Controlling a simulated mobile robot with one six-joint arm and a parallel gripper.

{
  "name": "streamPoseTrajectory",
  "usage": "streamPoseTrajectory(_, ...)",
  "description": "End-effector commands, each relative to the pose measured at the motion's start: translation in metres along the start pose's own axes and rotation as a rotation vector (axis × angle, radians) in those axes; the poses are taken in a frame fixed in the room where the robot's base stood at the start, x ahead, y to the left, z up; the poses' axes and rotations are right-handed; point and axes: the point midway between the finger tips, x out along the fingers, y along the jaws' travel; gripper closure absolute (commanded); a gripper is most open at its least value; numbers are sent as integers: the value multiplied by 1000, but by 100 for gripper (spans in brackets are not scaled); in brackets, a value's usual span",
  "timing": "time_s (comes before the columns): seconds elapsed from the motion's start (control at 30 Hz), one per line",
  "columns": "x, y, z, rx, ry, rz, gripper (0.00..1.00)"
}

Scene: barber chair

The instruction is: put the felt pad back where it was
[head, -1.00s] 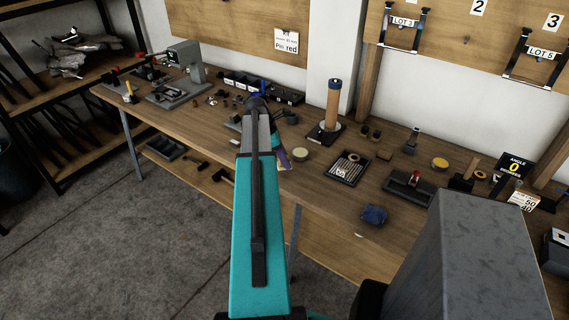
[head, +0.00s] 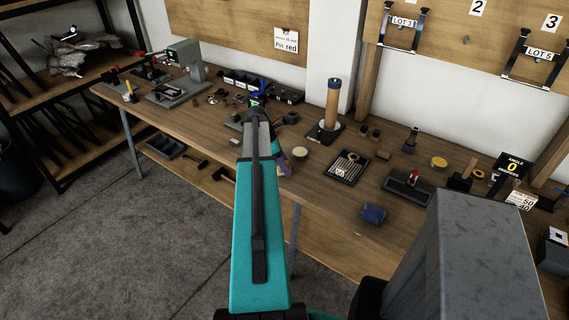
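A small dark blue pad-like block (head: 373,214) lies on the bench near its front edge, right of my arm. I cannot tell for sure whether it is the felt pad. My gripper (head: 257,98) is at the far end of my teal arm, over the left-middle part of the bench. My arm's own links mostly hide it. A small blue patch shows at its tip, and I cannot tell whether that is a held thing or part of the gripper. Its fingers are too small and hidden to read.
A slotted dark tray (head: 348,167), a tall tan roll on a stand (head: 332,105) and a dark tray with a red item (head: 409,187) stand right of my arm. A grey machine (head: 185,75) and a row of small bins (head: 262,86) are further back.

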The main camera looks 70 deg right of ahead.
Motion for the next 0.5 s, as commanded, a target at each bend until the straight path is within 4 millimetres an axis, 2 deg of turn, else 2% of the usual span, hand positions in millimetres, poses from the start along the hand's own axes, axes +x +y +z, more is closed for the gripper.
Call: streamPoseTrajectory(0.5,-8,0,1,0,0,1,45)
